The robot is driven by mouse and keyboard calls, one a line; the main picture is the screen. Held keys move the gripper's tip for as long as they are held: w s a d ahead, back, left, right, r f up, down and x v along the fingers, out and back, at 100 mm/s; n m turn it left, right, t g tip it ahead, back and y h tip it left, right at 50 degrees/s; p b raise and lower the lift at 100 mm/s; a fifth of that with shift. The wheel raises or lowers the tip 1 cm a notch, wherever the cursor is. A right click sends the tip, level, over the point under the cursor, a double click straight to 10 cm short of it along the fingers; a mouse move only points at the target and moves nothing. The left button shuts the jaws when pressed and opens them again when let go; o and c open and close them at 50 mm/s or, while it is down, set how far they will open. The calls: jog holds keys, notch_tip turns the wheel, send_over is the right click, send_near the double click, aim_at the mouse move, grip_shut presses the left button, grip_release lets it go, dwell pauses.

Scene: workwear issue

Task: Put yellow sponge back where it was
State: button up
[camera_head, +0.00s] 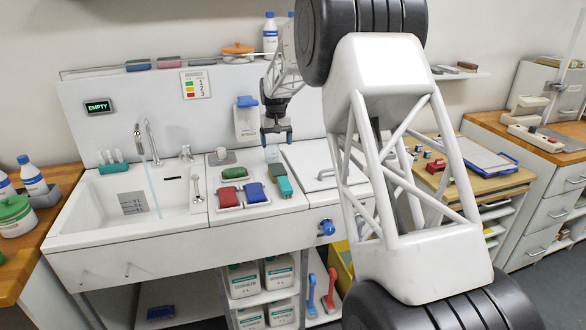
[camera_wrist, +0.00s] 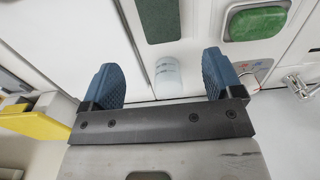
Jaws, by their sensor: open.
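I cannot make out a yellow sponge for certain in either view. A yellow object with a pale part (camera_wrist: 38,122) shows at the left of the wrist view; I cannot tell what it is. My gripper (camera_head: 276,138) hangs above the back of the sink counter. In the wrist view its two blue fingers (camera_wrist: 160,84) are wide apart with nothing held between them. A small white cylinder (camera_wrist: 167,78) shows beyond the gap between the fingers. A green sponge (camera_wrist: 257,23) lies in a white dish to its right, and also shows in the head view (camera_head: 234,172).
Red (camera_head: 228,196) and blue (camera_head: 255,192) blocks lie on the counter, with green ones beside them. Water runs in the sink (camera_head: 110,205) at left. A white dispenser (camera_head: 246,122) hangs on the back panel. My arm hides part of the right side.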

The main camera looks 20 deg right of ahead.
jog(key=s+a+r, duration=0.1)
jog(key=s+r, duration=0.3)
jog(key=s, duration=0.6)
jog(key=s+a+r+t, duration=0.1)
jog(key=s+r, duration=0.4)
jog(key=s, duration=0.5)
jog(key=s+a+r, duration=0.1)
jog(key=s+r, duration=0.3)
jog(key=s, duration=0.6)
jog(key=s+a+f, duration=0.1)
jog(key=s+f, duration=0.2)
jog(key=s, duration=1.3)
jog(key=s+f+t, duration=0.1)
jog(key=s+f, duration=0.2)
jog(key=s, duration=1.3)
jog(key=shift+s+a+f+t, duration=0.25)
jog(key=shift+s+a+t, duration=0.05)
jog(key=shift+a, duration=0.1)
